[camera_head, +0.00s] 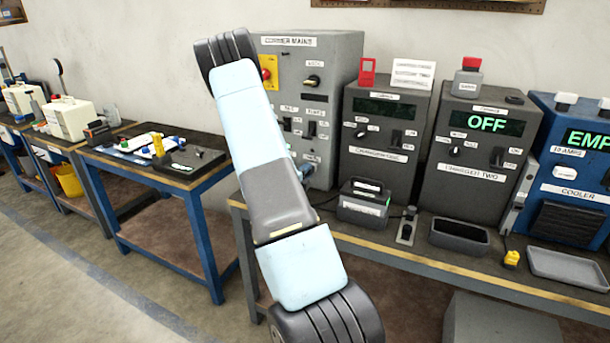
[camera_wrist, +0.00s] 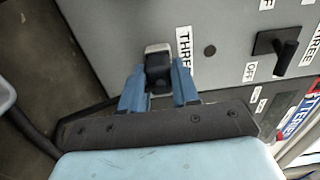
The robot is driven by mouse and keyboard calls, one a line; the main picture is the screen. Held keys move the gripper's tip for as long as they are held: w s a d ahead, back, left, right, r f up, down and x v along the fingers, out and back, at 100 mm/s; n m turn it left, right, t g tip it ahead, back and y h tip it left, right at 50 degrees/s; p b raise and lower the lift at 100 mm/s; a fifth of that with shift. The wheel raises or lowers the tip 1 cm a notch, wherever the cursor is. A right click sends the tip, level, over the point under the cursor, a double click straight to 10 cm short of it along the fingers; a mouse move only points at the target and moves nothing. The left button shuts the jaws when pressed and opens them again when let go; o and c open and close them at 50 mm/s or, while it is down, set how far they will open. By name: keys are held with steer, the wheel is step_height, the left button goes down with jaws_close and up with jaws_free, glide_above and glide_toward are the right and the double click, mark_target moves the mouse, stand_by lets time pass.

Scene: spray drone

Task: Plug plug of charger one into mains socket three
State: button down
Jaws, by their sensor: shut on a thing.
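In the wrist view, my gripper (camera_wrist: 158,80) has its two blue fingers closed on a dark plug (camera_wrist: 158,68). The plug is against or very close to a light-rimmed socket (camera_wrist: 157,47) beside a label reading THREE, on the grey mains cabinet's panel. I cannot tell how far the plug is in. Charger one (camera_head: 385,140), a dark grey box with a blank display, stands right of the cabinet.
Charger two (camera_head: 478,150) reads OFF. A blue cooler unit (camera_head: 575,180) stands at the far right. A small grey box (camera_head: 363,205), a dark tray (camera_head: 460,236) and a grey tray (camera_head: 568,266) sit along the bench front. In the wrist view, a black switch (camera_wrist: 275,50) is right of the socket.

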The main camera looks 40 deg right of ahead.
steer(key=c, duration=0.8)
jaws_free()
steer(key=shift+o, duration=0.2)
steer(key=v, duration=1.3)
steer(key=shift+s+a+f, duration=0.1)
steer(key=shift+a, duration=0.2)
